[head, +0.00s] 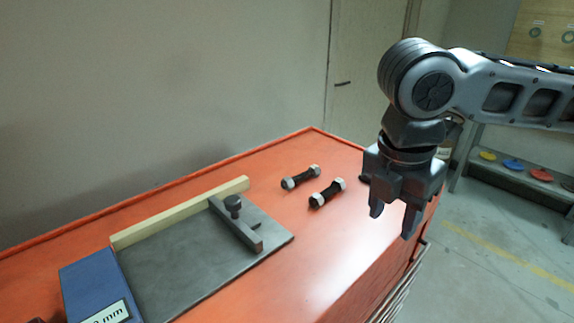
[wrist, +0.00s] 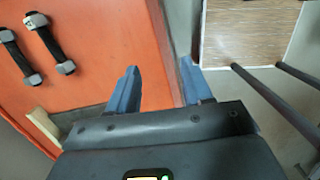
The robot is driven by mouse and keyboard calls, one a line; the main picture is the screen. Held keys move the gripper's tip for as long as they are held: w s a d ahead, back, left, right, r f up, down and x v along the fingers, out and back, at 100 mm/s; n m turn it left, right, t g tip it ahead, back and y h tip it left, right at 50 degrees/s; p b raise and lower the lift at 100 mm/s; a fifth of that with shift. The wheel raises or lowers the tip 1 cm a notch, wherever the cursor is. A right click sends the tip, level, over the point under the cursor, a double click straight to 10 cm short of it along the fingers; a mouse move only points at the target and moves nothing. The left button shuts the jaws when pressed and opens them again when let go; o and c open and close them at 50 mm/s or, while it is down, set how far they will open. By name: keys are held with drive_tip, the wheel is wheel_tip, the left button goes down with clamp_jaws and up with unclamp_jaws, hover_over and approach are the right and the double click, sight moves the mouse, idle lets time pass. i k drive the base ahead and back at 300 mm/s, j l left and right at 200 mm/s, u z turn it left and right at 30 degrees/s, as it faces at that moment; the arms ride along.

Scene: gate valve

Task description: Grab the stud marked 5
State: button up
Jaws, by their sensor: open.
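Two dark studs with pale nuts at both ends lie on the orange bench top. The farther stud (head: 300,178) and the nearer stud (head: 327,193) lie roughly parallel and apart. Both also show at the upper left of the wrist view, one stud (wrist: 17,51) nearest the corner and the other stud (wrist: 49,42) beside it. I cannot read a number on either. My gripper (head: 393,220) is open and empty, pointing down above the bench's right edge, to the right of both studs. Its blue-grey fingers (wrist: 158,88) show apart in the wrist view.
The orange bench top (head: 300,254) is clear between the studs and a grey plate (head: 182,265). A small dark thing is partly hidden behind my gripper. A wall stands behind.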

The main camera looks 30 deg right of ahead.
sight(287, 183)
drive_tip(key=i, duration=0.9)
